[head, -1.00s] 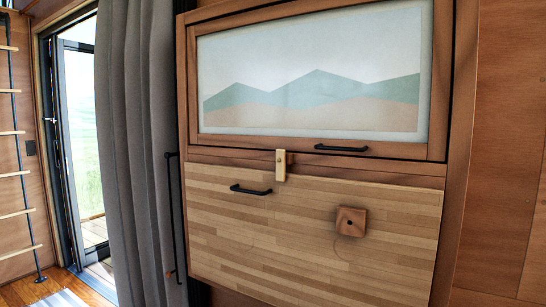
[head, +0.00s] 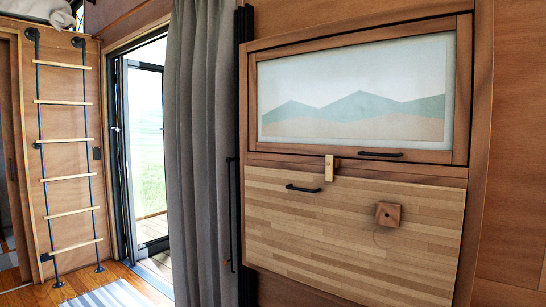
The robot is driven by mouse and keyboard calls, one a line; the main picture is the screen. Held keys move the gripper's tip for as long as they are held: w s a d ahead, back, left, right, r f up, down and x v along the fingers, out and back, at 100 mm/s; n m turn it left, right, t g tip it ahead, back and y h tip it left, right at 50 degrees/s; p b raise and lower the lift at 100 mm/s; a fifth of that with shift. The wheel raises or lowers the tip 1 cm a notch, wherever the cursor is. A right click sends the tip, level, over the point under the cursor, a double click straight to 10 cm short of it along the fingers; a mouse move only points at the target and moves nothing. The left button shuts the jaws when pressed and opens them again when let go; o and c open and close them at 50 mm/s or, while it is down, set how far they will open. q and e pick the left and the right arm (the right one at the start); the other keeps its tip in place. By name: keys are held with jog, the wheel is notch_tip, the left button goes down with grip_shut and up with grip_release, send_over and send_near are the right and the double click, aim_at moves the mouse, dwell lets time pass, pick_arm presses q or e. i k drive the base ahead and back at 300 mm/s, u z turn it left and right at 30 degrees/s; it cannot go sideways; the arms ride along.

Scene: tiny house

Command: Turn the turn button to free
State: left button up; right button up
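The turn button (head: 329,168) is a small pale wooden block on the frame between the picture panel and the fold-up wooden panel. It stands upright, and its lower end overlaps the top edge of the slatted panel (head: 350,235). The slatted panel is flat against the wall and has a black handle (head: 303,188) left of the button. Above is the framed mountain picture panel (head: 355,92) with its own black handle (head: 380,154). Neither of my grippers shows in the head view.
A square wooden block (head: 388,214) sticks out from the slatted panel. A grey curtain (head: 203,150) hangs left of the cabinet beside an open glass door (head: 145,150). A ladder (head: 70,160) is on the left wall. A striped rug (head: 105,294) lies on the floor.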

aim_at(329, 172)
jog(key=u, duration=1.05)
jog(key=i, duration=2.3)
